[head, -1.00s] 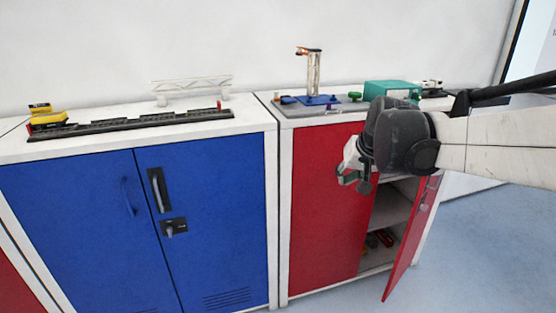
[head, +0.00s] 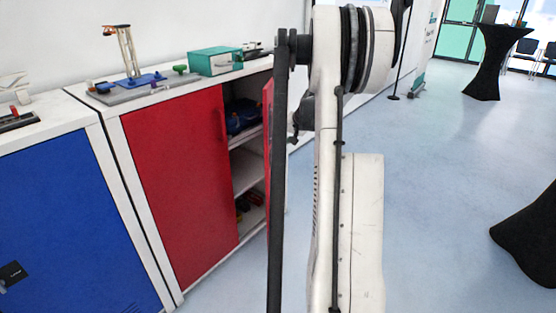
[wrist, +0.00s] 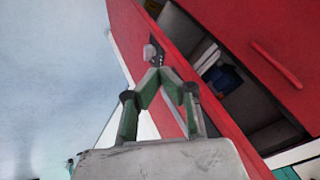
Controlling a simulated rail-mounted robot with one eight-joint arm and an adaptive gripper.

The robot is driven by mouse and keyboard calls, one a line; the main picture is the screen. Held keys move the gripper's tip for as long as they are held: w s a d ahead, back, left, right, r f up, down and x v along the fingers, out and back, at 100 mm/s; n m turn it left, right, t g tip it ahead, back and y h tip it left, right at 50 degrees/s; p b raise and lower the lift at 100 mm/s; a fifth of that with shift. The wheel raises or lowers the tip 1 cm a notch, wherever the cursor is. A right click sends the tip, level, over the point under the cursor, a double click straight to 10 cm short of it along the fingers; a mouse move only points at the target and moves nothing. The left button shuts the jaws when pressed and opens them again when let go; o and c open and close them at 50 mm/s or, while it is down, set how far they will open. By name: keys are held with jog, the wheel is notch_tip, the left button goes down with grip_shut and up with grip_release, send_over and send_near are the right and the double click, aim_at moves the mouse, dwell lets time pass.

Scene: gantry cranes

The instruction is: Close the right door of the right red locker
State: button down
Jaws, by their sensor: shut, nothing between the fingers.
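The right red locker has its left door (head: 180,185) closed. Its right door (head: 267,125) stands open, seen almost edge-on and largely hidden behind my arm in the head view. In the wrist view the right door (wrist: 205,110) crosses the middle, with a dark latch and grey knob (wrist: 152,52) on it; the left door (wrist: 275,50) with its red handle is at upper right. My gripper (wrist: 163,74) is shut and empty, its green fingers in front of the right door, tips just below the latch in the picture. I cannot tell whether they touch. The head view does not show the fingers.
Shelves inside the locker hold a blue item (head: 242,118) and small coloured items. A crane model (head: 128,55) and a teal box (head: 215,60) stand on top. A blue locker (head: 70,220) adjoins at left. The floor at right is open, with black-draped tables (head: 492,60) beyond.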

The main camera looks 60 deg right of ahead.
jog(key=s+d+f+m, duration=0.1)
jog(key=s+d+f, duration=0.35)
jog(key=d, duration=0.25)
jog(key=w+f+b, duration=0.3)
jog(key=w+f, duration=0.5)
jog(key=w, duration=0.2)
jog(key=shift+f+b, duration=0.3)
jog(key=shift+b, duration=0.05)
